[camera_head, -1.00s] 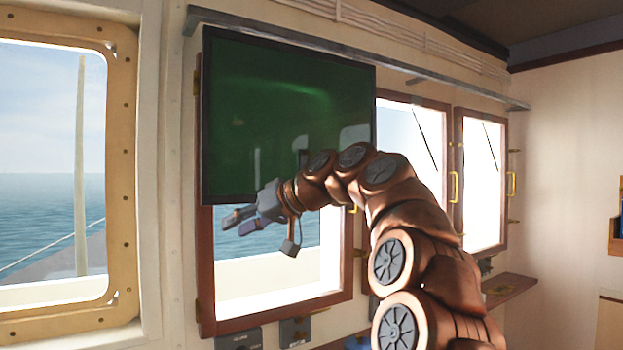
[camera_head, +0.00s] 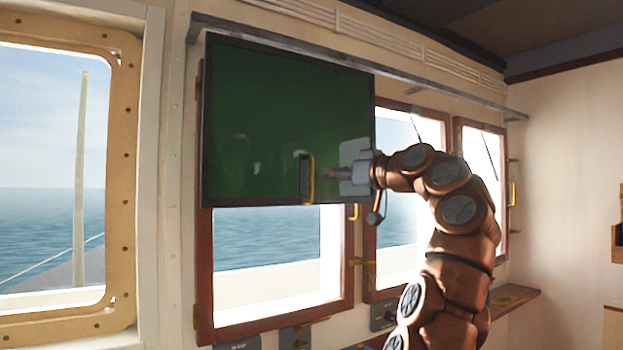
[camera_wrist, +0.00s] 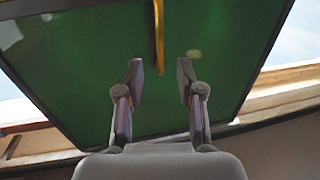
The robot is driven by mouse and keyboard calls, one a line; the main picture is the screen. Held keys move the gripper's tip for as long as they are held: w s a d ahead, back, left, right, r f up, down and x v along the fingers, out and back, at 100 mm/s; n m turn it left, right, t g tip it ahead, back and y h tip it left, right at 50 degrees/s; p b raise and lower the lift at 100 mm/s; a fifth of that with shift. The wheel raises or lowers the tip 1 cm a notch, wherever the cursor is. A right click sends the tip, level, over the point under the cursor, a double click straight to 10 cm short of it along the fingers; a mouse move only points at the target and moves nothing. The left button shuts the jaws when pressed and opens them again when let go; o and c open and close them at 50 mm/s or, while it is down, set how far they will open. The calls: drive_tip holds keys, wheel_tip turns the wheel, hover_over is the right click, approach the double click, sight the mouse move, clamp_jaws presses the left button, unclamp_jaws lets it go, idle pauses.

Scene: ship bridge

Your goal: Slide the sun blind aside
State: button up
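The sun blind (camera_head: 265,110) is a dark green panel with a black frame. It hangs from the rail over the upper part of the left brown-framed window. A dark and yellow handle (camera_head: 307,179) stands upright near its lower right part. My gripper (camera_head: 332,174) is just right of the handle in the head view, pointing left. In the wrist view my gripper (camera_wrist: 159,75) is open, with its two fingers apart and nothing between the tips. The yellow handle (camera_wrist: 157,35) shows beyond the fingertips, in line with the gap. The blind (camera_wrist: 85,65) fills the view behind it.
A grey rail (camera_head: 370,68) runs above the windows to the right. Two more brown-framed windows stand right of the blind, partly behind my arm. A ledge (camera_head: 512,299) with small boxes runs below them. A cream-framed window (camera_head: 123,180) is at the left.

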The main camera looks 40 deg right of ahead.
sight(311, 196)
drive_tip(key=w, duration=0.2)
drive_tip(key=w+p, duration=0.1)
drive_tip(key=w, duration=0.2)
drive_tip(key=w+a+p, duration=0.1)
drive_tip(key=w, duration=0.1)
drive_tip(key=shift+w, duration=0.25)
clamp_jaws()
idle(0.5)
